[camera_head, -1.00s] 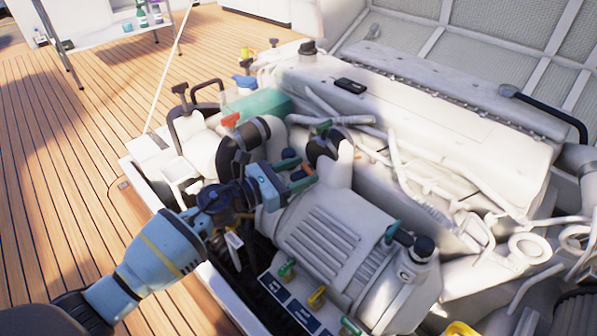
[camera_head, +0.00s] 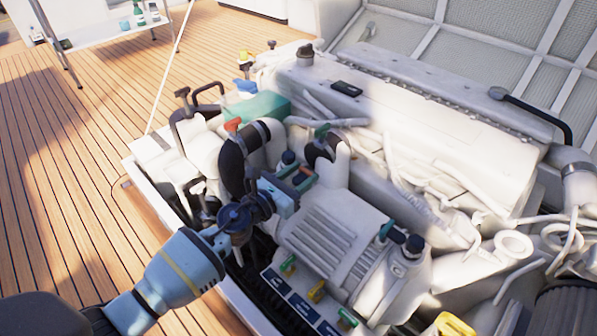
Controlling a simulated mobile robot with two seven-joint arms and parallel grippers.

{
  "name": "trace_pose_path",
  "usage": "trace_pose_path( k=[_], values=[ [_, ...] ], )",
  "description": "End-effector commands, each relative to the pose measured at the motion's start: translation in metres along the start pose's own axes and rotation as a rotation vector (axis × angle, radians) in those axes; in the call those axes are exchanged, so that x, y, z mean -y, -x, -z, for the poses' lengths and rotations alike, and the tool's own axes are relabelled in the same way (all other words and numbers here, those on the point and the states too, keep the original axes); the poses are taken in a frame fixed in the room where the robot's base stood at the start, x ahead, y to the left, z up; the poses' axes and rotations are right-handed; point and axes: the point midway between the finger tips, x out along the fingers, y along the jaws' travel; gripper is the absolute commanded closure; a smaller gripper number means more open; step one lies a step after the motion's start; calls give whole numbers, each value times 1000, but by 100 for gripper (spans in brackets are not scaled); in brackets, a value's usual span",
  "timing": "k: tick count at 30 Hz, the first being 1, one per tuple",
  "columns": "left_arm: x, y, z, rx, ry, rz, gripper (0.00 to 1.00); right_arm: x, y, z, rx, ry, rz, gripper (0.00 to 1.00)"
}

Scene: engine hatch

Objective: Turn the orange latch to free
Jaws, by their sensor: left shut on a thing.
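My left gripper (camera_head: 299,180) reaches in from the lower left to the engine. Its fingers are closed around a small orange latch (camera_head: 307,171), of which only a little shows between the fingertips. The latch sits just behind the ribbed white housing (camera_head: 325,240), beside a dark round cap (camera_head: 288,158). The fingers hide most of the latch, so its exact angle cannot be told. My right gripper is not in view.
Green and yellow handles (camera_head: 317,291) line the front panel. A black-handled bar (camera_head: 530,110) is at the right. Wooden deck (camera_head: 80,170) lies open on the left.

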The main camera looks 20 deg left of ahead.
Motion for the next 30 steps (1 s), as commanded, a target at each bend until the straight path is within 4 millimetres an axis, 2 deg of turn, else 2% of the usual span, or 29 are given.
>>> trace_pose_path(
  k=[5,6,8,19,30],
  values=[
    [0,0,0,0,0,0,79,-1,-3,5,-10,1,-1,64],
    [0,0,0,0,0,0,55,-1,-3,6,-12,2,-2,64],
    [0,0,0,0,0,0,47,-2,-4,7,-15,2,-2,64],
    [0,5,1,-1,0,1,47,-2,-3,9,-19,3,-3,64],
    [0,57,1,-1,-1,1,47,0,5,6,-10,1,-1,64]
  ],
)
